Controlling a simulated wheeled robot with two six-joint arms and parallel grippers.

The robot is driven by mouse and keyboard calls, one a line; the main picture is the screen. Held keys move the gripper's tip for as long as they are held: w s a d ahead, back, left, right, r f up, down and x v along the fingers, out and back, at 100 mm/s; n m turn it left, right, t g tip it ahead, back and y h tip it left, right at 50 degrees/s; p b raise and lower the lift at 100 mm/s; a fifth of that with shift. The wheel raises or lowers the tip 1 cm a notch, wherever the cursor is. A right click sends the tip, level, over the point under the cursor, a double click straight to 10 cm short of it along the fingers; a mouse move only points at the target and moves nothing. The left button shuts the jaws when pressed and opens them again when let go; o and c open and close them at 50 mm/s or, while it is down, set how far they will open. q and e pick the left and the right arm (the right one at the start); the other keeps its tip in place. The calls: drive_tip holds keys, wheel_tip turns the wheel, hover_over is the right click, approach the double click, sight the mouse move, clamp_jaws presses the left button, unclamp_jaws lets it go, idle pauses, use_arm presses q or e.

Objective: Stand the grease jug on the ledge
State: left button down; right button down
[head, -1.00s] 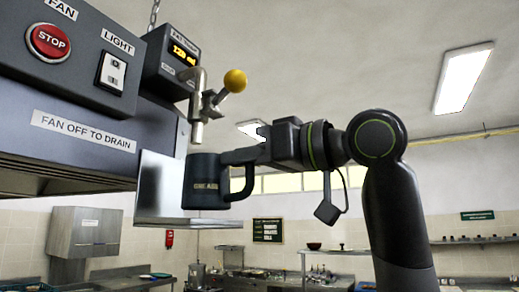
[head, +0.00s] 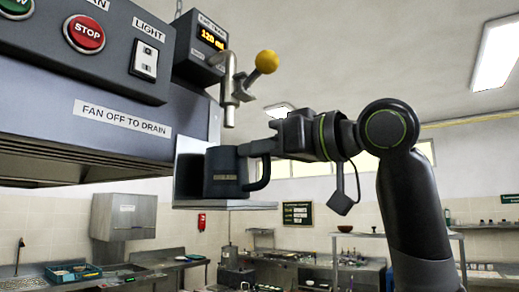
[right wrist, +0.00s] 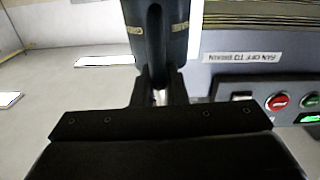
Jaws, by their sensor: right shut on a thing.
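The dark grease jug (head: 222,178) is upright at the metal ledge (head: 262,205) under the hood, its handle to the right. Its base appears at or just above the ledge surface; I cannot tell whether it touches. My right gripper (head: 250,150) is shut on the jug's handle from the right. In the right wrist view the jug (right wrist: 178,28) fills the top centre, with the gripper (right wrist: 160,97) around its handle. The jug's inside is hidden. My left gripper is not in view.
A drain tap with a yellow knob (head: 265,62) hangs above the jug, its spout (head: 229,112) just over it. The hood (head: 110,125) bounds the left, with a display box (head: 200,45) above. Open room lies to the right; counters are far below.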

drive_tip(key=shift+f+b, duration=0.45)
drive_tip(key=shift+f, duration=0.05)
drive_tip(key=c, duration=1.4)
unclamp_jaws()
drive_tip(key=shift+o, duration=0.2)
drive_tip(key=shift+s+d+f, duration=0.1)
drive_tip(key=shift+d, duration=0.15)
drive_tip(key=b+v, duration=0.8)
drive_tip(key=v, duration=0.9)
drive_tip(key=shift+d, duration=0.1)
